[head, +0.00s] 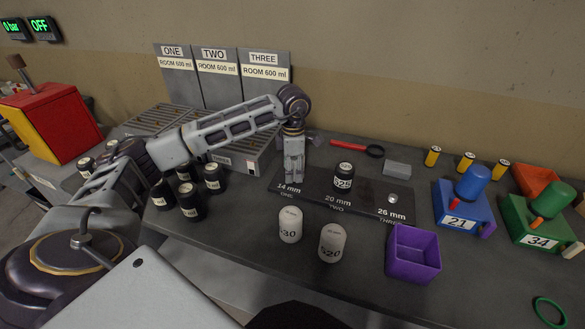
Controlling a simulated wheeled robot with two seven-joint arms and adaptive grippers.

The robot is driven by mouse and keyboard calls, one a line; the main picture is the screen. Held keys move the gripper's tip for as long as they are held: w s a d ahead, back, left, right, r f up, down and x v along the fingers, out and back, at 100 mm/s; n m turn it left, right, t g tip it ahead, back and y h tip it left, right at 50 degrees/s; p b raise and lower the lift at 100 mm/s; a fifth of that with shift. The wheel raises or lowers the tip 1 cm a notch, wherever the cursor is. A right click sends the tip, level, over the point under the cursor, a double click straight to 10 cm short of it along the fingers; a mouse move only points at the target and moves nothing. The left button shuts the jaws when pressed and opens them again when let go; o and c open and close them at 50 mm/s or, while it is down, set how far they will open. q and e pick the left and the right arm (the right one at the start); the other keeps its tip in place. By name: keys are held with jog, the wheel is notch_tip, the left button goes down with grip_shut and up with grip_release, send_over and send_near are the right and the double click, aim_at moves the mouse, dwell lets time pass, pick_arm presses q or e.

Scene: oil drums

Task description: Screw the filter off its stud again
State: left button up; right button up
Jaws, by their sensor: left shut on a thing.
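A dark plate (322,207) has three places, marked 14 mm ONE, 20 mm TWO and 26 mm THREE. A black filter (343,181) with a white label stands upright on place TWO. A bare metal stud (393,198) shows at THREE. Two white filters stand in front of the plate, one on the left (290,224) and one on the right (332,243). My left gripper (294,180) points straight down at place ONE, left of the black filter and apart from it. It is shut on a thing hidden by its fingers. My right gripper is not in view.
Several black filters (190,201) stand at the left. Grey trays (241,155) lie behind my left arm. A red wrench (350,147) and a grey block (397,169) lie behind the plate.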

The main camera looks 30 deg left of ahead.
pick_arm(q)
jog(key=shift+s+d+f+n, duration=0.15)
jog(key=shift+d+n, duration=0.1)
jog(key=shift+n, duration=0.35)
jog(key=shift+n, duration=0.3)
jog(key=shift+d+n+p, duration=0.1)
jog(key=shift+n+p, duration=0.3)
jog(key=shift+n, duration=1.2)
jog(key=shift+d+n, duration=0.1)
jog(key=shift+n, duration=1.2)
jog(key=shift+d+n+p, duration=0.1)
jog(key=shift+n+p, duration=0.45)
jog(key=shift+n, duration=1.45)
grip_shut()
jog(key=shift+n+g+p, duration=0.3)
jog(key=shift+n+p, duration=0.05)
jog(key=shift+n, duration=0.75)
jog(key=shift+r+p, duration=0.35)
jog(key=shift+r, duration=0.45)
